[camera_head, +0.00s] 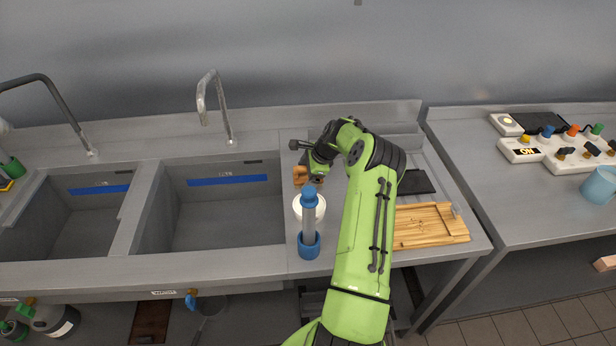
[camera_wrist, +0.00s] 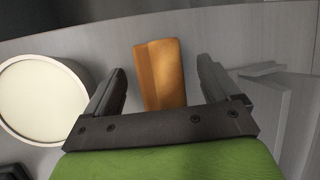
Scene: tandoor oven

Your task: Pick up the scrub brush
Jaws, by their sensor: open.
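An orange-brown block, which looks like the scrub brush (camera_head: 300,175), lies on the steel counter right of the sinks; no bristles show. My gripper (camera_head: 314,174) is over the counter beside it, and partly covers it in the head view. In the wrist view the scrub brush (camera_wrist: 160,72) shows between the two dark fingers of my gripper (camera_wrist: 163,78). The fingers are open, with a gap on each side of the brush. I cannot tell how far above the counter they are.
A white round container (camera_head: 298,208) stands close to the brush, also left in the wrist view (camera_wrist: 40,100). A wooden board (camera_head: 430,226) and a dark flat piece (camera_head: 416,182) lie right of my arm. Two sinks (camera_head: 225,215) are left.

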